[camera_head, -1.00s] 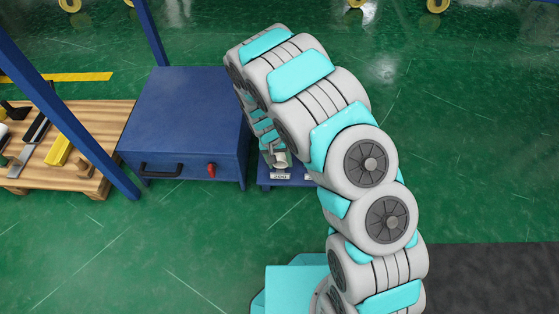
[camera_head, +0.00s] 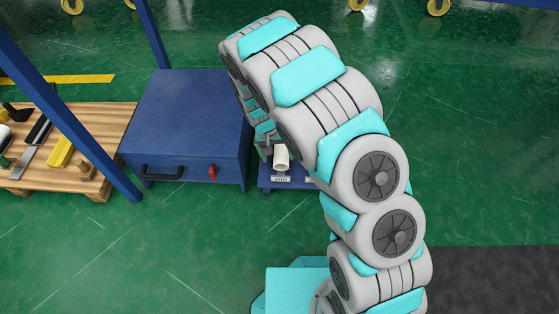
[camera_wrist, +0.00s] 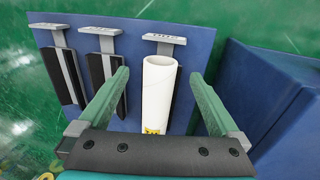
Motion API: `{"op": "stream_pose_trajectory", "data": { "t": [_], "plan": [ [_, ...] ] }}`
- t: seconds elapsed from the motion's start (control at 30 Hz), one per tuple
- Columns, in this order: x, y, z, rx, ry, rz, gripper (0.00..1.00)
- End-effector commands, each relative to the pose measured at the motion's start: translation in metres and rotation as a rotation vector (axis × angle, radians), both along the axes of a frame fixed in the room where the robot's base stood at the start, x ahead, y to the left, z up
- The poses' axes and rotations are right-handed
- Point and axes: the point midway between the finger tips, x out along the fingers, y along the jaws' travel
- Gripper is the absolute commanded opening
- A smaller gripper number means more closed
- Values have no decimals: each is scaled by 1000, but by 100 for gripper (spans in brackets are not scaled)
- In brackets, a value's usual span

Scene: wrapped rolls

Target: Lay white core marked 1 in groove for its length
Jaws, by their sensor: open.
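The white core (camera_wrist: 158,92) is a hollow tube with a yellow mark at its near end. It lies lengthwise along the rightmost dark groove (camera_wrist: 174,105) on the blue rack (camera_wrist: 203,40), below a grey label plate. It also shows in the head view (camera_head: 281,158). My gripper (camera_wrist: 160,76) is open, with one green finger on each side of the core and a visible gap to both. The core's near end is partly hidden by the gripper body. In the head view my arm hides most of the gripper.
Two other dark grooves (camera_wrist: 103,83) with grey label plates lie empty to the left on the rack. A blue cabinet (camera_head: 185,115) stands beside the rack. A wooden pallet (camera_head: 85,182) with tools lies farther left, behind a blue post (camera_head: 75,125).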

Motion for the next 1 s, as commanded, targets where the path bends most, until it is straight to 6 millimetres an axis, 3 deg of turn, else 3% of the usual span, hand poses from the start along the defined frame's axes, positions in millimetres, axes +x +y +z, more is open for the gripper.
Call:
{"op": "stream_pose_trajectory", "data": {
  "t": [0.1,0.33,1.0],
  "plan": [
    [1,5,28,1,-3,0,99],
    [0,12,63,0,-1,-1,99],
    [0,13,68,-1,0,0,99]
  ]
}}
